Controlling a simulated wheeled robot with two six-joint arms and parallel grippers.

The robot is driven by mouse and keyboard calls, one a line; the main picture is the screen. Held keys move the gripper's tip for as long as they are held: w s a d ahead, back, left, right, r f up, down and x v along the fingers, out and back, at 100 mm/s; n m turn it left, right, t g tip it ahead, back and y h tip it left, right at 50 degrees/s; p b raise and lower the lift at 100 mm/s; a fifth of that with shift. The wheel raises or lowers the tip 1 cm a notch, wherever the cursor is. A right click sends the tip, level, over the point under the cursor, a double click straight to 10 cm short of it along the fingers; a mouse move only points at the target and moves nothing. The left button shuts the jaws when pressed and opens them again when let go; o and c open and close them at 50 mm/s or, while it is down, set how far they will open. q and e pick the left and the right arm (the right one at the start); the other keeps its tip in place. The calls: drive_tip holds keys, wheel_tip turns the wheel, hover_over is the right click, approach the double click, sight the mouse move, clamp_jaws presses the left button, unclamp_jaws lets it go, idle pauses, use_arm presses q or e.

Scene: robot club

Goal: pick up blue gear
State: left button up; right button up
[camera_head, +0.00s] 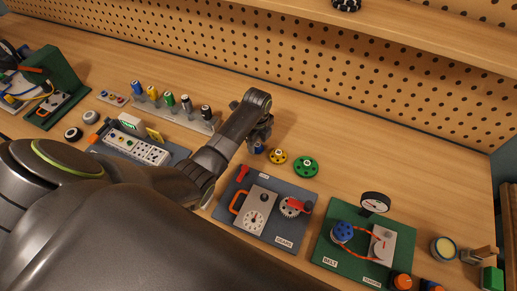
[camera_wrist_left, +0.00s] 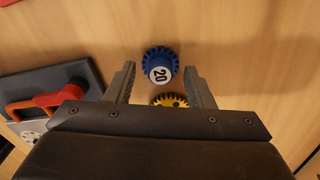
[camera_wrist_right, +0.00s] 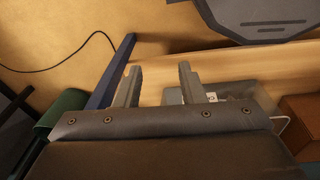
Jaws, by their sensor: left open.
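The blue gear (camera_wrist_left: 161,62) lies on the wooden bench and carries a white disc marked 20. In the head view only a bit of the blue gear (camera_head: 259,149) shows beside my left gripper (camera_head: 262,140). In the left wrist view my left gripper (camera_wrist_left: 160,82) is open above the bench, with the blue gear between and just beyond its fingertips, apart from both. My right gripper (camera_wrist_right: 156,80) is open with nothing between its fingers; it is out of the head view.
A yellow gear (camera_head: 278,156) and a green gear (camera_head: 305,166) lie right of the blue gear. The gears board (camera_head: 262,232) and green belt board (camera_head: 327,247) stand nearer. A rack of coloured bottles (camera_head: 178,115) is to the left. Bare bench lies behind the gears.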

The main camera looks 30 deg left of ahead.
sight(258, 144)
use_arm(q)
drive_tip(key=shift+c, duration=0.2)
drive_tip(key=c, duration=0.5)
clamp_jaws()
use_arm(e)
drive_tip(key=shift+s+d, duration=0.3)
drive_tip(key=shift+s, duration=0.6)
use_arm(q)
drive_tip(key=shift+r, duration=0.1)
